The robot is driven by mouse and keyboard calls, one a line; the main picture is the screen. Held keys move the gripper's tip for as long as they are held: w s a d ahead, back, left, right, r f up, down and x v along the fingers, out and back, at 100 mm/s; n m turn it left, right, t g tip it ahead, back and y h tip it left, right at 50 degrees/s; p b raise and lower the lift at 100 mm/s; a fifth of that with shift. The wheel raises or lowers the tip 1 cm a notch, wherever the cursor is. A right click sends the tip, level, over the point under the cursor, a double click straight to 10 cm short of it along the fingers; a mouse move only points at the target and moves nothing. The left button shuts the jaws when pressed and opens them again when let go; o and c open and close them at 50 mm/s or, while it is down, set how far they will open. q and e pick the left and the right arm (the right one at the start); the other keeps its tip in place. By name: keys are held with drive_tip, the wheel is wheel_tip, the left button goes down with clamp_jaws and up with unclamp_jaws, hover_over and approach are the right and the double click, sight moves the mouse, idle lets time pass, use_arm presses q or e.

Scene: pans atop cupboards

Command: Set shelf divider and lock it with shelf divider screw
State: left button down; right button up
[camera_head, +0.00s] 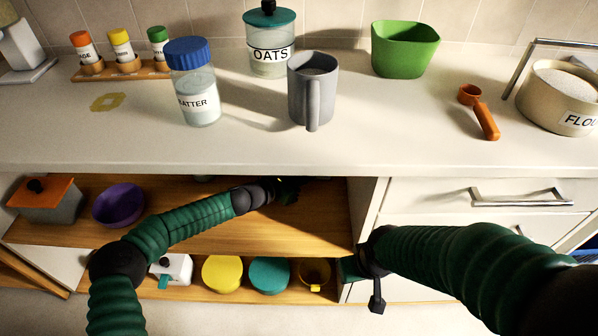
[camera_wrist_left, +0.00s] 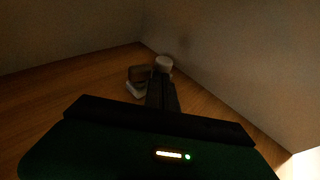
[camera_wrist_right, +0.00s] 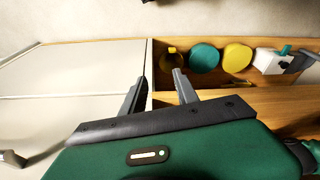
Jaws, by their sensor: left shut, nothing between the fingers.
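My left gripper (camera_head: 288,190) reaches into the right end of the upper shelf (camera_head: 310,225). In the left wrist view its fingers (camera_wrist_left: 162,92) are together with nothing between them. Just beyond the fingertips, in the dim back corner, are a small round pale piece (camera_wrist_left: 164,63) and a small brown-and-white piece (camera_wrist_left: 137,80). I cannot tell whether either is the shelf divider or its screw, or whether the fingers touch them. My right gripper (camera_wrist_right: 158,85) is open and empty, in front of the cupboard's right edge. I cannot clearly identify a shelf divider in any view.
The upper shelf also holds an orange-lidded box (camera_head: 47,203) and a purple bowl (camera_head: 118,204). Yellow (camera_head: 222,273) and teal (camera_head: 269,274) round items and a yellow cup (camera_head: 314,272) stand below. Drawers (camera_head: 480,225) flank the right side. The countertop (camera_head: 240,145) overhangs the shelf.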

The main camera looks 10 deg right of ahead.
use_arm(q)
drive_tip(key=shift+d+p, duration=0.6)
drive_tip(key=shift+p, duration=0.05)
idle(1.3)
